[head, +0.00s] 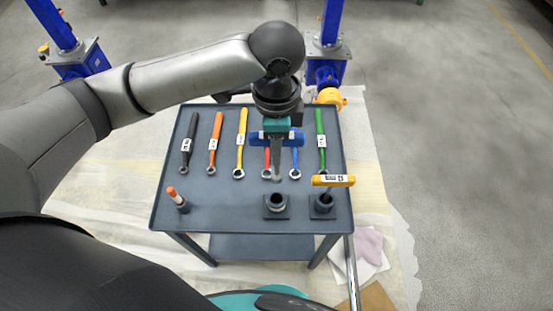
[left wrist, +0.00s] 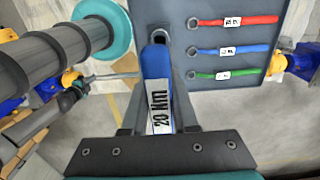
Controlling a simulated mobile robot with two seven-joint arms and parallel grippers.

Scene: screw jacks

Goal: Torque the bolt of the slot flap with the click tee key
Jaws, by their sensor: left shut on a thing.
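The blue tee key (head: 263,137) is held across by my left gripper (head: 276,131), which is shut on its handle. Its grey shaft points down, and the tip shows just above the dark opening of the middle holder (head: 276,210). In the left wrist view the blue handle (left wrist: 156,75), labelled "20 Nm", lies between the fingers of my left gripper (left wrist: 158,82); its shaft is hidden there. A yellow tee key (head: 333,181) stands in the right holder (head: 322,210). I cannot make out the slot flap or its bolt.
Several coloured wrenches lie on the grey cart (head: 225,205), including a black one (head: 189,143) and a green one (head: 320,140). An orange-topped marker (head: 177,199) stands at the front left. Blue jack posts (head: 331,25) stand behind. A metal bar (head: 352,275) is at the right.

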